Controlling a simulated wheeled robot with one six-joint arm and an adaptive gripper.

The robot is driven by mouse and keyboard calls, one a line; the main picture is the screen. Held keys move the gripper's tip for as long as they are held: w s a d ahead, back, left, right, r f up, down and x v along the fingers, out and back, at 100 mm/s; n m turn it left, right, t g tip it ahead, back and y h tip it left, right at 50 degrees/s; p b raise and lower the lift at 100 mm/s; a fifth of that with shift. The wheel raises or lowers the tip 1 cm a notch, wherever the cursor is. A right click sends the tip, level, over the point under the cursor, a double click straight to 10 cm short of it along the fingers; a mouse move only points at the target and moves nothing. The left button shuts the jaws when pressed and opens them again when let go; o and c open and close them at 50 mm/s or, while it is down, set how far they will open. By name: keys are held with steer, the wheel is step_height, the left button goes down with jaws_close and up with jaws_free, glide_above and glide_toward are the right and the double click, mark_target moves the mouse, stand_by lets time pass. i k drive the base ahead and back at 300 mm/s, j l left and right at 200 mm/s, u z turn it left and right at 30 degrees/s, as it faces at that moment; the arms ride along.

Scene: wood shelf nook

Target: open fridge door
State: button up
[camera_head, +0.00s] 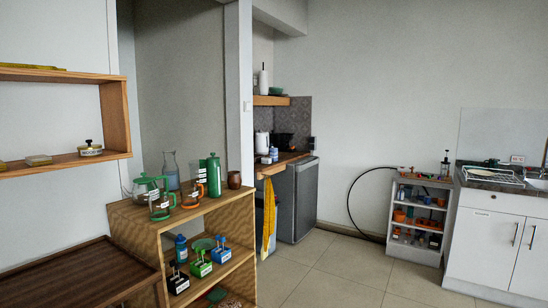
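A small dark grey fridge (297,203) stands on the floor under or beside the wooden counter, in the recess at the middle of the head view. Its grey front panel looks closed. I cannot make out a handle at this size. Its left side is partly hidden by a hanging yellow towel and the wooden shelf unit. My gripper and arm are not in view.
A wooden shelf unit (212,219) with a green kettle, jars and bottles stands at the front left. A yellow towel (269,217) hangs by the fridge. A grey shelf (419,218) and white cabinet (485,240) stand right. The tiled floor (343,266) between is clear.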

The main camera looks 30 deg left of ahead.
mark_target(306, 173)
steer(key=i+j+u, duration=0.25)
steer(key=i+u, duration=0.25)
steer(key=i+j+u, duration=0.1)
steer(key=i+u, duration=0.35)
steer(key=i, duration=1.15)
steer(key=i+l, duration=0.1)
steer(key=i, duration=2.1)
steer(key=i+l+u, duration=0.15)
steer(key=i, duration=0.5)
steer(key=i+l+u, duration=0.1)
steer(key=i, duration=0.55)
